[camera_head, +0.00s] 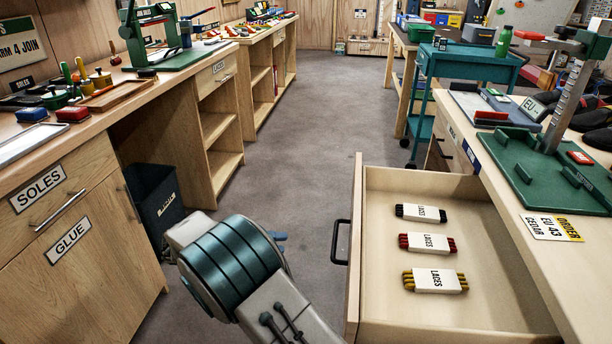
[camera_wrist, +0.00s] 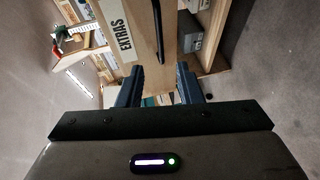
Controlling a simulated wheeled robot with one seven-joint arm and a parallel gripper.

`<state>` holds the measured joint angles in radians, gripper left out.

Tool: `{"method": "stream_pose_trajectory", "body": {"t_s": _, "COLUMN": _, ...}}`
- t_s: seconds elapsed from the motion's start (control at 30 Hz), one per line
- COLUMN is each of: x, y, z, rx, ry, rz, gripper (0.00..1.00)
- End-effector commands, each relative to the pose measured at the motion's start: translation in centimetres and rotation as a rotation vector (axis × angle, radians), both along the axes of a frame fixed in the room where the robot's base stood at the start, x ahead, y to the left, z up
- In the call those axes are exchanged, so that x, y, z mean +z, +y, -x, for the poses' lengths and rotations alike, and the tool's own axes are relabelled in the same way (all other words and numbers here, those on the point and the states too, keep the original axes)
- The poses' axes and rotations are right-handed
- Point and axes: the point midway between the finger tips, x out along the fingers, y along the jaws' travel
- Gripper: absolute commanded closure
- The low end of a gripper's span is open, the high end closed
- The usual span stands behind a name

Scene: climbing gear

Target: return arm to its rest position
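My arm (camera_head: 228,265) reaches forward from the bottom of the head view, left of an open drawer. My gripper (camera_wrist: 158,82) shows in the wrist view with its two dark blue fingers apart and nothing seen held between them. A small blue part beside the arm in the head view may be a fingertip; the rest is hidden there. The wrist view faces a wooden drawer front (camera_wrist: 178,35) labelled EXTRAS, with a dark handle (camera_wrist: 157,30). The fingers seem apart from the handle; the exact gap is unclear.
The open drawer (camera_head: 500,250) holds three LACES bundles: black (camera_head: 420,212), red (camera_head: 427,243) and yellow (camera_head: 435,281). A workbench (camera_head: 500,180) stands right, a cabinet (camera_head: 95,240) left, and a dark bin (camera_head: 155,200) beside it. The floor aisle (camera_head: 320,120) is clear.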

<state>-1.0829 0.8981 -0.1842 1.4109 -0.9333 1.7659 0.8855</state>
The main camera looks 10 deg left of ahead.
Motion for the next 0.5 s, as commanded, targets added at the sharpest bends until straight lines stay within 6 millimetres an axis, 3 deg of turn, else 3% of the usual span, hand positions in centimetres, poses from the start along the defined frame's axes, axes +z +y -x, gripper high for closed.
{"method": "stream_pose_trajectory", "body": {"t_s": 0.17, "x": 2.1, "y": -2.0, "z": -0.5, "rx": -0.033, "ry": 0.042, "rz": -0.039, "gripper": 0.67}}
{"method": "stream_pose_trajectory", "body": {"t_s": 0.5, "x": 10.5, "y": -12.5, "z": -0.4, "rx": -0.177, "ry": 0.273, "rz": -0.314, "gripper": 0.67}}
